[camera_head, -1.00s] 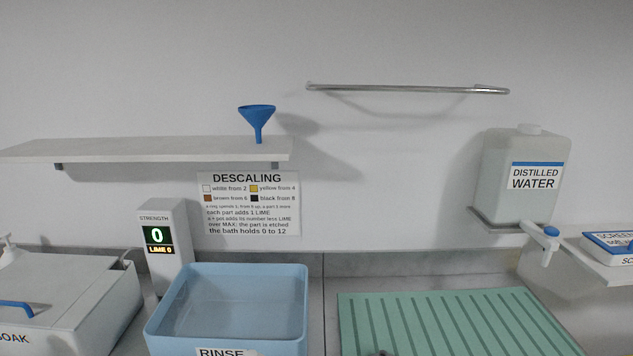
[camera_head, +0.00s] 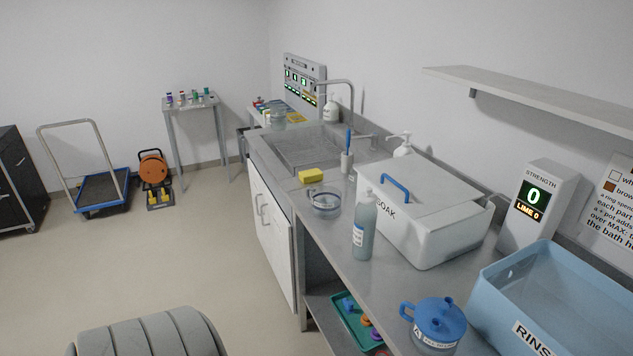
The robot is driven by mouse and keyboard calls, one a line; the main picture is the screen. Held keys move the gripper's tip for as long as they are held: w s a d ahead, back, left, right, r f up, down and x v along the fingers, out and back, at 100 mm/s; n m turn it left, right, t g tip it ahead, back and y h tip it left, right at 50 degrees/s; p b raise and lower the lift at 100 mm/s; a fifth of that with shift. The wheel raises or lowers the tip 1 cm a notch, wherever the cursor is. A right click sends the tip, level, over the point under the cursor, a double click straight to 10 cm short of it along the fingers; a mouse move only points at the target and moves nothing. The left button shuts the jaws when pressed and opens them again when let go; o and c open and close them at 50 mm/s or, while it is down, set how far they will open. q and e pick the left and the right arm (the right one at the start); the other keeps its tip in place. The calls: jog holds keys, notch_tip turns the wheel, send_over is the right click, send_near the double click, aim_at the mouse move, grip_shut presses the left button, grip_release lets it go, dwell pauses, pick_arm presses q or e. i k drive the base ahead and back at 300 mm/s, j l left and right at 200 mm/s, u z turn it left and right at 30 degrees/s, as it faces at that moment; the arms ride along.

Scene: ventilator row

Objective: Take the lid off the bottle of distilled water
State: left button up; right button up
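The big distilled water container with the white cap is out of view now. A smaller clear bottle (camera_head: 363,230) with pale blue-grey contents, a white top and a label too small to read stands upright on the counter, in front of the white SOAK box (camera_head: 445,225). I cannot tell what it holds. Neither of my grippers is in view.
The steel counter (camera_head: 385,285) carries a glass bowl (camera_head: 324,204), a yellow sponge (camera_head: 311,176), a blue-lidded jar (camera_head: 438,322) and the blue RINSE tub (camera_head: 555,300). A trolley (camera_head: 100,188) and orange reel (camera_head: 153,168) stand back left. The middle floor is clear.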

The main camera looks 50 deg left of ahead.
aim_at(367, 196)
jog(key=u, duration=1.35)
